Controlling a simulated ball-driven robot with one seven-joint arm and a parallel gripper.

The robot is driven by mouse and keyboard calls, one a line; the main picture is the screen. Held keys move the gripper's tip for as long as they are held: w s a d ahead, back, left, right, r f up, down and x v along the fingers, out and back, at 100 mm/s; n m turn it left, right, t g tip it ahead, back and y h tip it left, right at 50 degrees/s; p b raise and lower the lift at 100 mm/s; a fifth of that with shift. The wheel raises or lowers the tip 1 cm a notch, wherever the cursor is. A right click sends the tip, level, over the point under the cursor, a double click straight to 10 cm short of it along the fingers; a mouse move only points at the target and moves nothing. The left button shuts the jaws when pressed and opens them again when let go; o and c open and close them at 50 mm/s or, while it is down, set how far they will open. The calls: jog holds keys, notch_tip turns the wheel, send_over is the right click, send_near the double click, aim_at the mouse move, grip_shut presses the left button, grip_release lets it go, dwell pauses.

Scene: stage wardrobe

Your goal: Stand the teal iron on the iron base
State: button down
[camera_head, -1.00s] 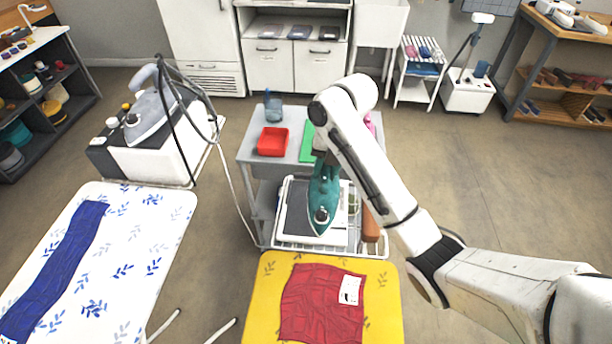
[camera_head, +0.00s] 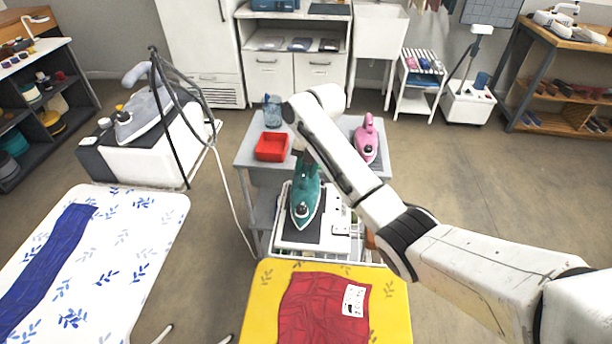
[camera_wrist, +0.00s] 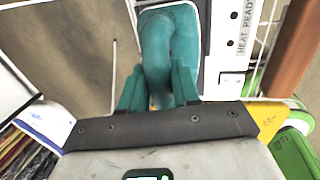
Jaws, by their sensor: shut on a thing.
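The teal iron (camera_head: 305,203) hangs upright, nose down in the picture, in front of the dark plate of the iron base (camera_head: 338,228). The base is white with a dark grey plate and sits on the wire shelf at the trolley's front. I cannot tell whether the iron touches it. My gripper (camera_wrist: 158,90) is shut on the iron's handle; in the wrist view the teal handle (camera_wrist: 165,45) runs up between the fingers. My arm hides most of the gripper in the head view. In the wrist view the white base edge (camera_wrist: 232,45) reads "HEAT READY".
On the grey trolley (camera_head: 247,157) stand a red tray (camera_head: 271,147), a blue cup (camera_head: 272,110) and a pink iron (camera_head: 367,140). A yellow board (camera_head: 263,305) with red cloth (camera_head: 318,305) is in front. A grey corded iron (camera_head: 143,112) stands at left.

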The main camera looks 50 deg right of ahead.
jog(key=shift+f+p, duration=0.3)
jog(key=shift+f, duration=1.05)
jog(key=shift+f, duration=0.15)
jog(key=c, duration=0.8)
grip_release()
